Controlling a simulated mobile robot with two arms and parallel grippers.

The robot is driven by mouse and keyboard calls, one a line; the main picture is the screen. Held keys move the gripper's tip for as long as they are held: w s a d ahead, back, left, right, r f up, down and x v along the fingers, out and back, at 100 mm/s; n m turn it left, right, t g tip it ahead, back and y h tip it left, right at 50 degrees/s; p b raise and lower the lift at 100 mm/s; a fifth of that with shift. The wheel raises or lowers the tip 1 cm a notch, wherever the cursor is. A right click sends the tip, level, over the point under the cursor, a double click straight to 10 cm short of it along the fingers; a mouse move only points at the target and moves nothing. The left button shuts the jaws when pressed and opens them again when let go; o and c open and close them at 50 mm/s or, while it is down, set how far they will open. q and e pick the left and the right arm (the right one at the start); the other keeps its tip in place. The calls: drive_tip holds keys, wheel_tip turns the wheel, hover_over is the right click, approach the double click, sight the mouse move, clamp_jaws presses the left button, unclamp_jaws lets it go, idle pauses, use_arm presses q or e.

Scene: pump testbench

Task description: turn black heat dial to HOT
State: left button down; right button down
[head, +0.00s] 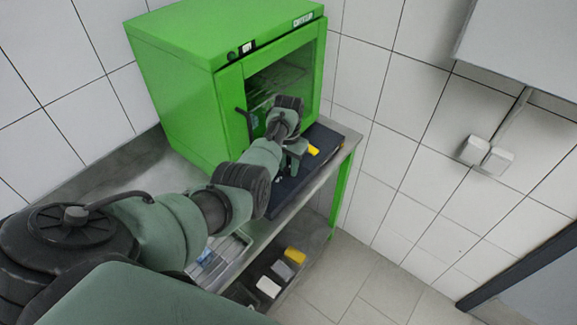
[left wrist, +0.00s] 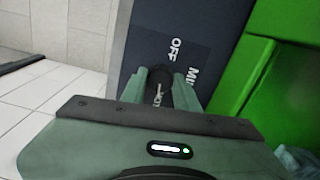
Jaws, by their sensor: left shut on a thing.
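The black heat dial (left wrist: 160,78) shows in the left wrist view on a dark panel (left wrist: 150,25). My left gripper (left wrist: 159,88) is shut on the dial, with a finger on either side of it. White labels on the panel beside it read OFF and, partly covered by a finger, MI. Pale lettering between the fingers is too small to read surely. In the head view my left gripper (head: 296,150) reaches down to the dark panel (head: 288,188) in front of the green cabinet, and hides the dial. My right gripper is out of view.
The green cabinet (head: 185,85) with a glass door and black handle (head: 245,122) stands close behind the gripper. A yellow part (head: 313,150) is on the panel. A metal bench (head: 235,240) has a lower shelf with small items. Open floor (head: 345,285) lies to the right.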

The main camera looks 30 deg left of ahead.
sight(289, 168)
use_arm(q)
drive_tip(key=shift+w+r, duration=0.1)
drive_tip(key=c, duration=1.1)
unclamp_jaws()
drive_tip(key=shift+o, duration=0.2)
wheel_tip(289, 168, up, 8)
drive_tip(key=shift+f+b, duration=0.1)
drive_tip(key=shift+b, duration=0.8)
